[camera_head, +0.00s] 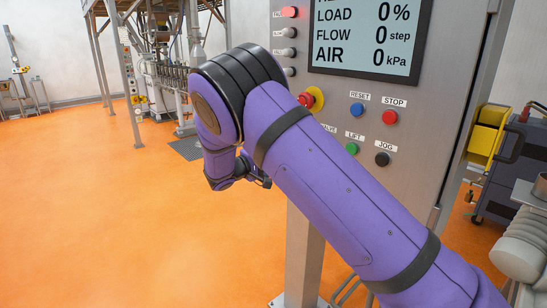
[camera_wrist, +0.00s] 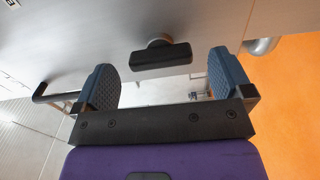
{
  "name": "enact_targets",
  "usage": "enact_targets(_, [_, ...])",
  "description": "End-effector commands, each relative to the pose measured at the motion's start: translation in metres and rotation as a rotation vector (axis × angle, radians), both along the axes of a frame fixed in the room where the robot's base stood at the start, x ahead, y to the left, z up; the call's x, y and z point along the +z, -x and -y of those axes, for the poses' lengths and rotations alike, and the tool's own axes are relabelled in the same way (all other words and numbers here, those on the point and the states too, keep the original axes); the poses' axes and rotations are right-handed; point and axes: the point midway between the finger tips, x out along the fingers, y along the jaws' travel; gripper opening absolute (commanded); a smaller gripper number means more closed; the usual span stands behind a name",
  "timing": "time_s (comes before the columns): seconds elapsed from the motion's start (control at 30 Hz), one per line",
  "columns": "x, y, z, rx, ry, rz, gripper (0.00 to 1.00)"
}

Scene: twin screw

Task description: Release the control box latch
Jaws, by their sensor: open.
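The control box (camera_head: 425,170) is a grey cabinet with a screen and coloured buttons, standing right of centre in the head view. In the wrist view a black bar-shaped latch handle (camera_wrist: 161,57) on a round grey boss sticks out from the grey box face. My gripper (camera_wrist: 165,76) is open, with blue ribbed pads on both sides. The latch lies between the pads' directions, a little beyond them, with a gap on each side. I cannot tell the exact depth between them. In the head view my purple arm hides part of the box, and the latch does not show.
The box's red emergency knob (camera_head: 312,98) is close beside my arm. Blue, red, green and black buttons are to its right. A black bar handle (camera_wrist: 55,92) is left of my gripper in the wrist view. The orange floor (camera_head: 90,220) is clear at left.

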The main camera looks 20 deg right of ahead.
Motion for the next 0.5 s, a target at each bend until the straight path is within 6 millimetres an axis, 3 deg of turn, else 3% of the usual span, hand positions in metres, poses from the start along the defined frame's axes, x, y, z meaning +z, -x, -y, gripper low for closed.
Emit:
enact_targets(0.2, [0.0,0.019,-0.04,0.003,0.0,-0.001,0.98])
enact_targets(0.5, [0.0,0.034,-0.071,0.001,0.0,0.0,0.98])
